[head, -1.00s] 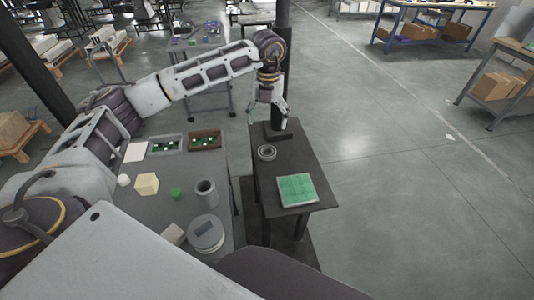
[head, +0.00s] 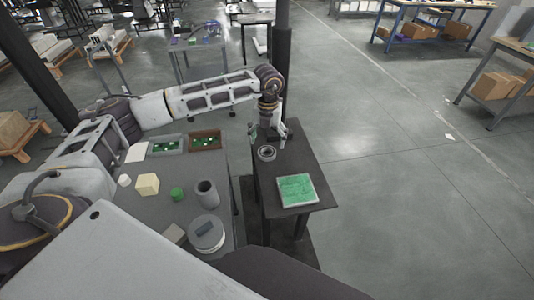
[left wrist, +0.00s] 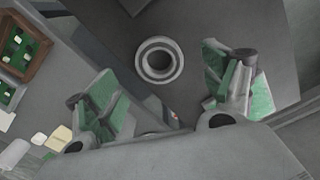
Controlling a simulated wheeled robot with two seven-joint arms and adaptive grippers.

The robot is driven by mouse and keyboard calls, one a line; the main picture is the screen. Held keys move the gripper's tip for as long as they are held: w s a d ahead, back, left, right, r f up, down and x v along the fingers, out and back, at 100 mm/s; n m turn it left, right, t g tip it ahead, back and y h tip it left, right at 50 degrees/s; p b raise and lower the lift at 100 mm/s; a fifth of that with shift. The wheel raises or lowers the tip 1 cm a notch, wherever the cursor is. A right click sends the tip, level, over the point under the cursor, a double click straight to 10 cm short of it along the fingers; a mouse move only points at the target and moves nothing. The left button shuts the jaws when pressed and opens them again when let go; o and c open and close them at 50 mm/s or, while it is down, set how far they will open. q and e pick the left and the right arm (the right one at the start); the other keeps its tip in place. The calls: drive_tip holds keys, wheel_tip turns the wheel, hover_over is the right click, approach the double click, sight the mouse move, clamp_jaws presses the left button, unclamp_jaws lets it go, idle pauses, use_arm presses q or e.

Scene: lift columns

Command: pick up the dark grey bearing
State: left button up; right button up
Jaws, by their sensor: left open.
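The dark grey bearing (head: 267,153) is a ring lying flat on the small dark table (head: 302,224). In the left wrist view the bearing (left wrist: 159,61) sits near the top middle, with its round hole showing. My left gripper (head: 268,132) is just above and behind the bearing in the head view. Its green-padded fingers (left wrist: 163,95) are spread wide, with the bearing between and beyond them, and no touch shows. My right gripper is not in view.
A green square plate (head: 297,190) lies on the same table in front of the bearing. A dark post (head: 284,60) stands behind it. The workbench at left holds a grey cylinder (head: 207,192), a yellow block (head: 147,184) and brown and grey trays.

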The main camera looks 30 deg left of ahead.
sight(267, 155)
use_arm(q)
drive_tip(key=shift+f, duration=0.15)
drive_tip(key=shift+s+f, duration=0.15)
drive_tip(key=shift+f, duration=0.5)
wheel_tip(267, 155, down, 3)
drive_tip(key=shift+s+a+r+p, duration=0.1)
drive_tip(key=shift+r+p, duration=0.05)
drive_tip(key=shift+p, duration=0.35)
drive_tip(key=shift+f, duration=0.5)
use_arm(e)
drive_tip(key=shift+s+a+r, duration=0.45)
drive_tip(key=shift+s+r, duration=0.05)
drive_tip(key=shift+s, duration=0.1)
use_arm(q)
drive_tip(key=c, duration=1.3)
